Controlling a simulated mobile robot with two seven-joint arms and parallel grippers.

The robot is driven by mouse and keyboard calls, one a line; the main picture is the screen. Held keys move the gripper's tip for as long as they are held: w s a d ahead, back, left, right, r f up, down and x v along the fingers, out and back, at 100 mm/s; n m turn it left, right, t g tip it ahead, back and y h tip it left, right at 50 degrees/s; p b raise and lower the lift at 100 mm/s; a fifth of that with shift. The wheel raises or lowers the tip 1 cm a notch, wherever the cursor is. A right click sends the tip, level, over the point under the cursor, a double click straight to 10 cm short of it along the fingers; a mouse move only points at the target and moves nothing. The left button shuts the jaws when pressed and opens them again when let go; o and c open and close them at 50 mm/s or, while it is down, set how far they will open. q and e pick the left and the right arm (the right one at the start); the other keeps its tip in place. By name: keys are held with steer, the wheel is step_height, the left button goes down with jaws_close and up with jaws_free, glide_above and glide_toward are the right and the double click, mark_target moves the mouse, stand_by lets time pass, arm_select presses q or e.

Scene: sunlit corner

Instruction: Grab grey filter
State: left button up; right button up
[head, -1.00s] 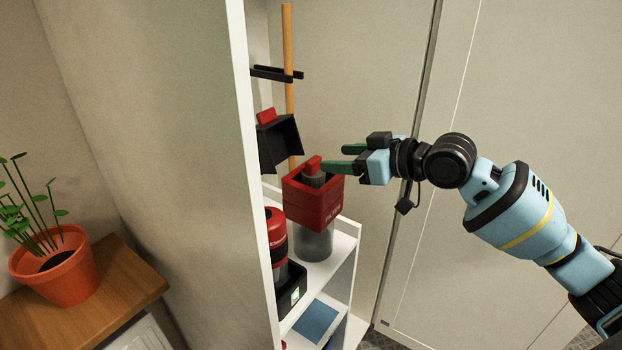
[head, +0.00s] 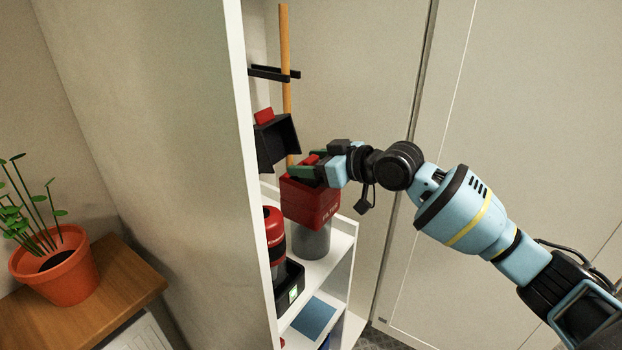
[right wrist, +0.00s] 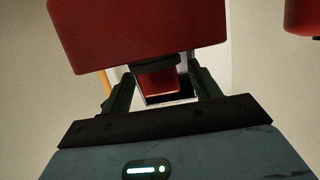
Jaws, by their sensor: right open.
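In the right wrist view, a red part with a dark band (right wrist: 158,80) sits between the two open fingers (right wrist: 160,92). I cannot tell whether either finger touches it. My left gripper is not in view.
The red box stands on a grey cylinder (head: 311,240) on the white shelf (head: 336,248). A black dustpan-like piece (head: 276,143) and a wooden pole (head: 286,80) are close behind. A red and black device (head: 275,235) stands beside, near the cabinet side panel (head: 238,120).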

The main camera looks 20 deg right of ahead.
steer(key=shift+c, duration=0.3)
steer(key=c, duration=1)
step_height(320, 180, up, 10)
